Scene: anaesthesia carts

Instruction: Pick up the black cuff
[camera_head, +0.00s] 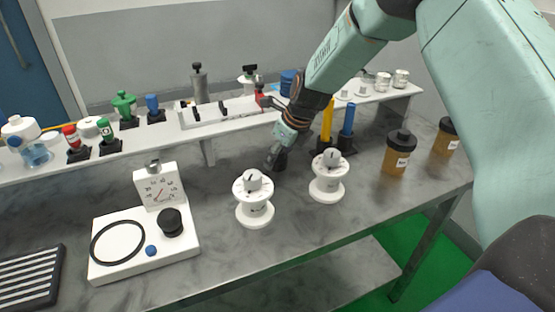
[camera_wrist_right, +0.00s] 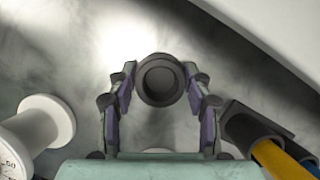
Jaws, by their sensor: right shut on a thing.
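The black cuff (camera_wrist_right: 159,80), a short dark round piece with a hollow end, sits between the two fingertips of my right gripper (camera_wrist_right: 156,76) in the right wrist view. The fingers press on it from both sides. In the head view my right gripper (camera_head: 277,156) reaches down behind the two white dials, just in front of the shelf. There the cuff is hard to tell apart from the dark fingers. My left gripper is not in view.
Two white dials (camera_head: 253,212) (camera_head: 327,190) stand close in front. A yellow and a blue cylinder (camera_head: 347,120) stand in black holders at right. A white raised shelf (camera_head: 205,140) lies behind. A white gauge unit (camera_head: 115,263) and brown bottles (camera_head: 396,158) flank the grey worktop.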

